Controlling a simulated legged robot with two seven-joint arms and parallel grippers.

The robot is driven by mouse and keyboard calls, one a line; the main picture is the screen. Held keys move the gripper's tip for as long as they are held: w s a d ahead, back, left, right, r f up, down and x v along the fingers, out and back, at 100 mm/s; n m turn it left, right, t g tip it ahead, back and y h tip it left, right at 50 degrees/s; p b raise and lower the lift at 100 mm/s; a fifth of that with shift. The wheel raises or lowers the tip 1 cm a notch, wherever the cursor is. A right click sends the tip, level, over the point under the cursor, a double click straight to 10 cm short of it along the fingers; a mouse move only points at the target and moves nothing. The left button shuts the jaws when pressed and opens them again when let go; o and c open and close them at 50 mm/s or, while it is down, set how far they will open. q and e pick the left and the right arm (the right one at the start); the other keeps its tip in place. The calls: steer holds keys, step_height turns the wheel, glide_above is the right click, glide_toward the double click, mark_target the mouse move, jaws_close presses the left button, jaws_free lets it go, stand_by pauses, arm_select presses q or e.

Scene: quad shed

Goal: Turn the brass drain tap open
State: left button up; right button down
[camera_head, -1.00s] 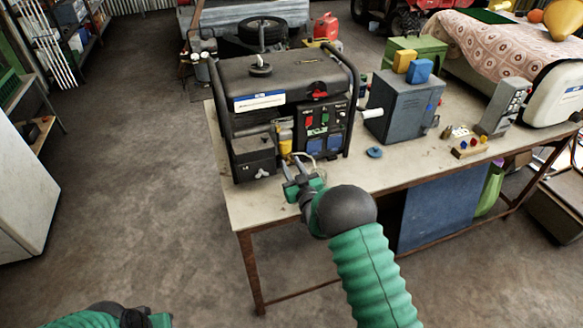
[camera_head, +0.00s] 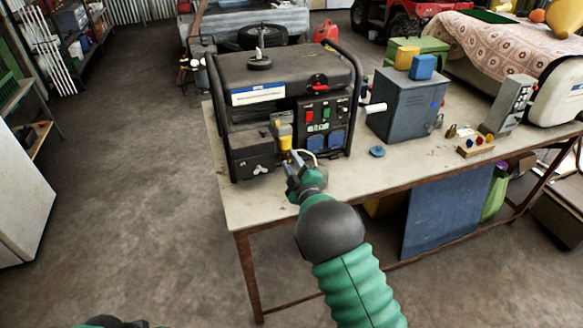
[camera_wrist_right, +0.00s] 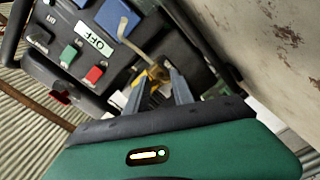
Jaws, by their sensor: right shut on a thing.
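The generator (camera_head: 290,75) stands on the workbench, black with a control panel on its front. The brass drain tap (camera_wrist_right: 150,76) is low at its front, below the panel, beside a pale curved tube (camera_wrist_right: 130,28). My right gripper (camera_head: 294,162) reaches the lower front of the generator. In the right wrist view, its two grey fingers (camera_wrist_right: 156,88) are shut on the brass tap and hide part of it. Only a sliver of my left arm shows at the bottom left edge of the head view; its fingers do not show.
The workbench (camera_head: 250,212) has bare room in front of the generator. A grey metal box (camera_head: 405,105) with a blue block (camera_head: 422,67) on top stands to the right. A small blue disc (camera_head: 377,151) lies between them. A white cabinet (camera_head: 22,195) stands at the left.

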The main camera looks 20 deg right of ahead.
steer(key=shift+a+f+n+b, duration=0.15)
steer(key=shift+n+b, duration=0.5)
steer(key=shift+n, duration=0.9)
steer(key=shift+f+n+b, duration=0.15)
steer(key=shift+n+b, duration=0.5)
steer(key=shift+n, duration=0.9)
steer(key=shift+f, duration=0.1)
steer(key=c, duration=1.4)
jaws_free()
steer(key=shift+s, duration=0.1)
steer(key=o, duration=0.3)
steer(key=shift+r, duration=0.25)
steer(key=shift+s, duration=0.3)
steer(key=s, duration=1.6)
steer(key=shift+d+p, duration=0.25)
steer(key=shift+p, duration=0.05)
